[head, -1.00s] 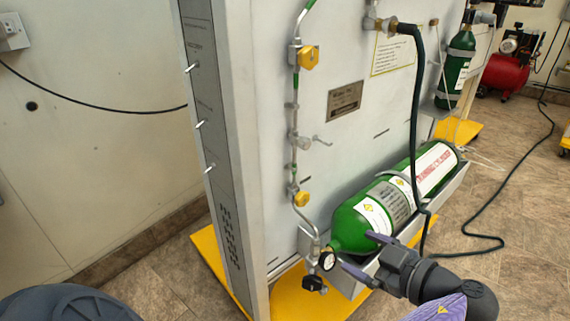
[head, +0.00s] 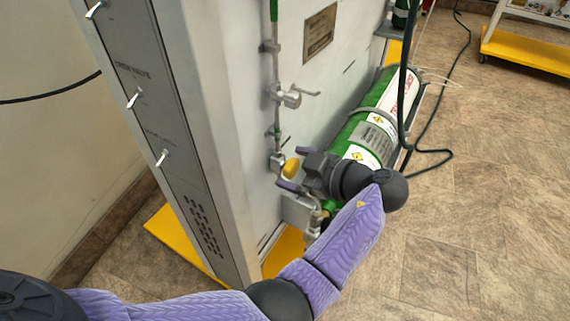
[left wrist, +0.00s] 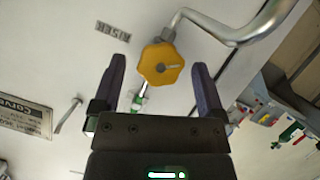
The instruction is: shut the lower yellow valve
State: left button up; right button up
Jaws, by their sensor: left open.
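The lower yellow valve (head: 291,169) is a small yellow knob on the pipe at the front of the grey panel. In the left wrist view the yellow knob (left wrist: 160,64) is lobed and lies ahead of my fingertips, roughly centred in the gap between them. My left gripper (head: 295,168) is open, with its fingers pointing at the panel on either side of the knob. The wrist view shows the left gripper's two fingers (left wrist: 160,72) wide apart with nothing held. My gripper hides part of the pipe below the knob. My right gripper is not in view.
A green cylinder (head: 348,134) lies in a cradle beside my left gripper. A small lever tap (head: 291,96) sits on the pipe above. A dark hose (head: 402,90) hangs at the right. The panel stands on a yellow base (head: 175,235).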

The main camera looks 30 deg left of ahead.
pick_arm(q)
jog(key=shift+x, duration=1.15)
grip_shut()
jog(key=m+g, duration=0.2)
jog(key=m, duration=0.1)
jog(key=shift+w+m+g+b, duration=0.1)
jog(key=shift+m+g+b, duration=0.2)
jog(key=shift+m+b, duration=0.1)
grip_release()
